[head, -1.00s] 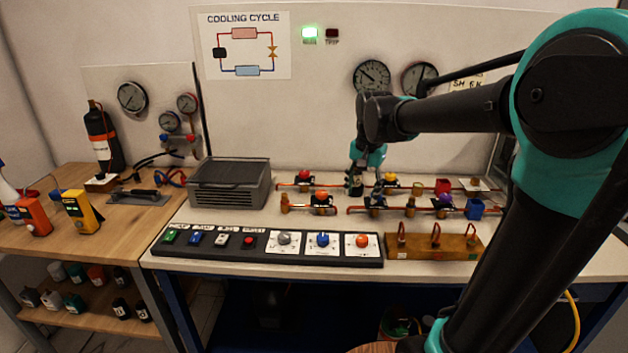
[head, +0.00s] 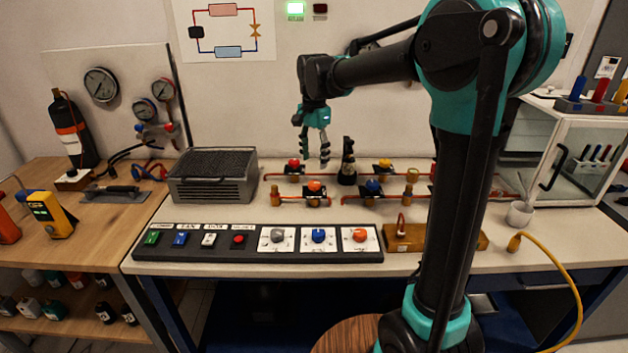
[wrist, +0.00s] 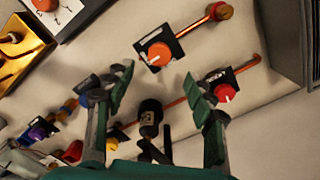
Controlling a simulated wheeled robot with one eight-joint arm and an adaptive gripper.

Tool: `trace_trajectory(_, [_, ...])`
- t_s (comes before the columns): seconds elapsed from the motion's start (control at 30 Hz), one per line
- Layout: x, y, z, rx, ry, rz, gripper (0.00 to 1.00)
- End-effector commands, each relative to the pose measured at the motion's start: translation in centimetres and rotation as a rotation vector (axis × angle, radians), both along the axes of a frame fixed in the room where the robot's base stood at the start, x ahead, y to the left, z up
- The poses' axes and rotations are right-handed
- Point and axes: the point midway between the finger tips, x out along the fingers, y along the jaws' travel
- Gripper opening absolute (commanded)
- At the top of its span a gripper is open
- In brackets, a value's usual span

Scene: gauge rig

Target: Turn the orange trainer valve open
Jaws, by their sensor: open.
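The orange trainer valve (head: 315,187) has an orange knob on a small black plate, on the front copper pipe of the bench. In the wrist view its knob (wrist: 160,53) lies just beyond the fingertips, between them in the picture, with a pale mark across it. My gripper (head: 314,160) hangs pointing down above and behind the valve. In the wrist view my gripper (wrist: 160,73) has its fingers spread wide, with nothing held. The fingers appear apart from the valve.
A red valve (wrist: 225,92) lies close by the right finger. Blue (head: 373,187) and yellow (head: 384,164) valves stand to the right. A dark upright object (head: 347,165) stands beside my gripper. The switch panel (head: 262,255) lies in front, with another orange knob (head: 360,236).

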Motion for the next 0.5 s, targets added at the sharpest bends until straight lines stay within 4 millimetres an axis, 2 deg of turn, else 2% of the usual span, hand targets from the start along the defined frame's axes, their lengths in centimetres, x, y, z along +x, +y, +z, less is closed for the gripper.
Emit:
trace_trajectory(0.2, [0.0, 0.0, -4.4, 0.000, 0.000, 0.000, 0.55])
trace_trajectory(0.33, [0.0, 0.0, -6.3, 0.000, 0.000, 0.000, 0.55])
trace_trajectory(0.5, [0.0, 0.0, -7.8, 0.000, 0.000, 0.000, 0.55])
